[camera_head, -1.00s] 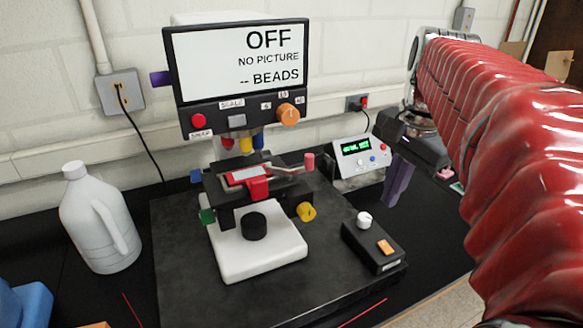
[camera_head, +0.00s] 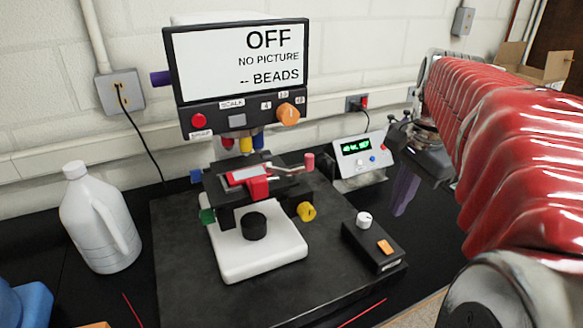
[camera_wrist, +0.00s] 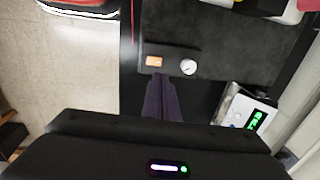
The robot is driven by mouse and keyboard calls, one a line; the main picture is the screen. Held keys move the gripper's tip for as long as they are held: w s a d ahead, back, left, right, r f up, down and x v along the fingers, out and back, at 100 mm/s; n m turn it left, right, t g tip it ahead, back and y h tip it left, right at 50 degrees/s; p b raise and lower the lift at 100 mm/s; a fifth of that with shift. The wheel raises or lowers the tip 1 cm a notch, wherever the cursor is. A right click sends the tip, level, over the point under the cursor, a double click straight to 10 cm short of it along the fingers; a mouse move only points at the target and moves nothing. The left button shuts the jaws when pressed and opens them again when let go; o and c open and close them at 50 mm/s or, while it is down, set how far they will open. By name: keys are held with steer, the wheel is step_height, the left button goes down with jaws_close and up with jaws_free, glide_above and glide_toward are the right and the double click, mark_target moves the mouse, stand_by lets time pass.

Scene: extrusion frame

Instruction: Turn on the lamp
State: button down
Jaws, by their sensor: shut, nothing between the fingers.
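The microscope (camera_head: 240,185) stands on a dark board, with its screen (camera_head: 240,60) above reading OFF, NO PICTURE and -- BEADS. A black control box (camera_head: 362,248) sits at the board's right, with a white knob (camera_head: 364,220) and an orange rocker switch (camera_head: 385,247). In the wrist view the orange switch (camera_wrist: 154,61) and white knob (camera_wrist: 188,68) lie just beyond my fingertips. My gripper (camera_head: 402,208) hangs right of and behind the box, its purple fingers pointing down, shut and empty. In the wrist view the fingers (camera_wrist: 161,82) are together. I cannot tell their height above the board.
A small device with a green display (camera_head: 358,158) stands behind, left of my gripper. A white jug (camera_head: 98,218) is at the left. A blue object (camera_head: 25,303) is at the lower left. The board between microscope and box is clear.

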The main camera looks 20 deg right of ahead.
mark_target(382, 242)
steer(key=f, duration=0.6)
steer(key=w+f, duration=0.1)
steer(key=f, duration=0.3)
steer(key=shift+w, duration=0.1)
